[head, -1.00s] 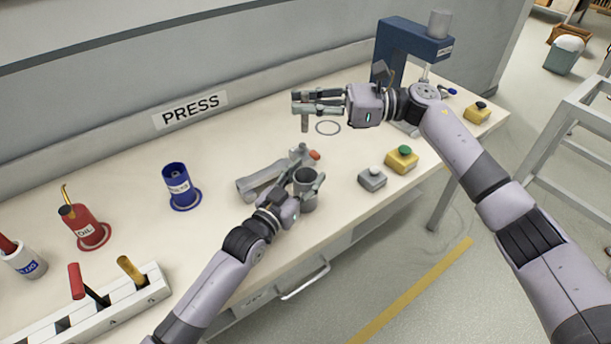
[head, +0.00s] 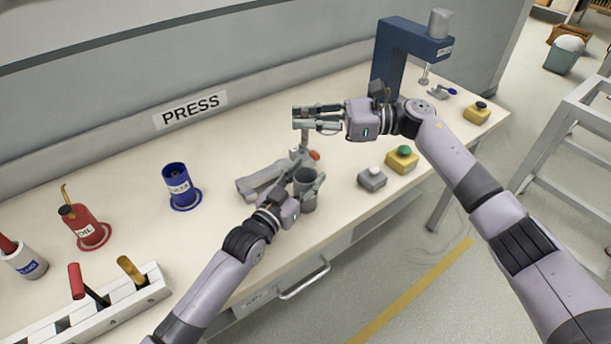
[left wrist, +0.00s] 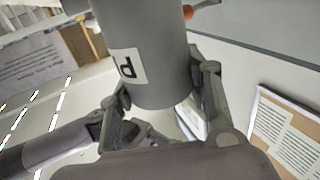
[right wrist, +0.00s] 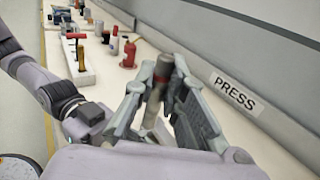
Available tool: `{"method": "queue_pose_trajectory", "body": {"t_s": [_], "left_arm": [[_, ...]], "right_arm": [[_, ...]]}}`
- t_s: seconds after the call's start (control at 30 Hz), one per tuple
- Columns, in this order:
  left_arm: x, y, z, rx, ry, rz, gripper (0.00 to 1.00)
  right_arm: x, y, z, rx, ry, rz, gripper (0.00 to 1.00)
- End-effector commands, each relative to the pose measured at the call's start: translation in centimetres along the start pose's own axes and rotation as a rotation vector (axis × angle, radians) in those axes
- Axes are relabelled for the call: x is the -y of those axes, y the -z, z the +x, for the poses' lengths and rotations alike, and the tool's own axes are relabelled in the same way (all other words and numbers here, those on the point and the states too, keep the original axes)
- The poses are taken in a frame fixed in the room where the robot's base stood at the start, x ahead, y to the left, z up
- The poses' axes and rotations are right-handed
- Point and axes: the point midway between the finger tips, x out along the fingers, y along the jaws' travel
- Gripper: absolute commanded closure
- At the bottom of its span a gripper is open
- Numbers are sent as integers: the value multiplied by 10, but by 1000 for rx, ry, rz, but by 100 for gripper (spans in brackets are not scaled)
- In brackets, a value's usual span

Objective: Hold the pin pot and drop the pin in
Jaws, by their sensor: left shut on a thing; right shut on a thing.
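The pin pot (head: 308,203) is a grey open-topped cup near the front edge of the bench. My left gripper (head: 303,187) is shut around it from the front. The left wrist view shows the pot (left wrist: 155,60) upright between the fingers, with a white label on its side. My right gripper (head: 308,118) is shut on the pin (head: 305,137), a slim grey piece hanging down from the fingertips. The pin is above and behind the pot's mouth, apart from it. The pin also shows between the fingers in the right wrist view (right wrist: 154,98).
A blue press (head: 388,60) stands at back right. Grey (head: 372,180) and yellow (head: 402,161) button boxes sit right of the pot. A blue can (head: 176,183) and red oil can (head: 82,226) stand left.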

Motion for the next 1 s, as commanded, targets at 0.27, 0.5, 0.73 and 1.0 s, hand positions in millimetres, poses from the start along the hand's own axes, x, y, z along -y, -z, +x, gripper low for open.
{"method": "queue_pose_trajectory", "body": {"t_s": [0.27,0.5,0.73,1.0], "left_arm": [[0,0,0,1,0,0,82],[0,0,0,1,0,0,82],[0,0,0,1,0,0,82],[0,0,0,1,0,0,82]], "right_arm": [[0,20,0,1,-1,1,100],[0,37,0,1,0,1,100],[0,52,0,1,-1,0,100],[0,72,0,0,0,1,100]]}}
